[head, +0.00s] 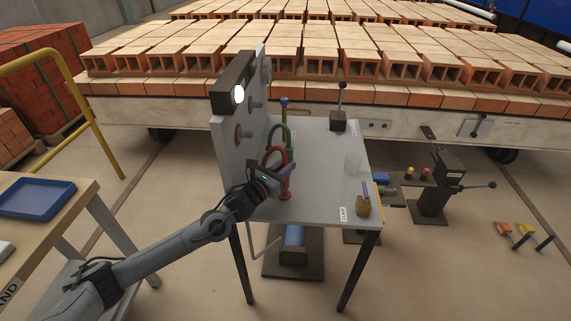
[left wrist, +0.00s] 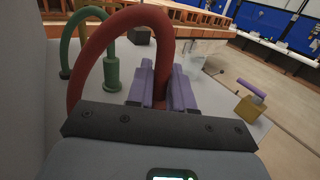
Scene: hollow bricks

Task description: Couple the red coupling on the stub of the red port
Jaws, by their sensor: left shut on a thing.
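The red hose (head: 275,151) arches up beside the upright grey panel (head: 226,165), and its arch fills the left wrist view (left wrist: 115,28). My left gripper (head: 284,169) reaches in from the left. Its purple fingers (left wrist: 162,88) are shut on the red coupling at the hose's right-hand end, mostly hidden between them. A red foot (head: 285,195) shows at the tabletop just below the fingers. My right gripper is not in view.
A green hose (head: 287,134) arches close behind the red one.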

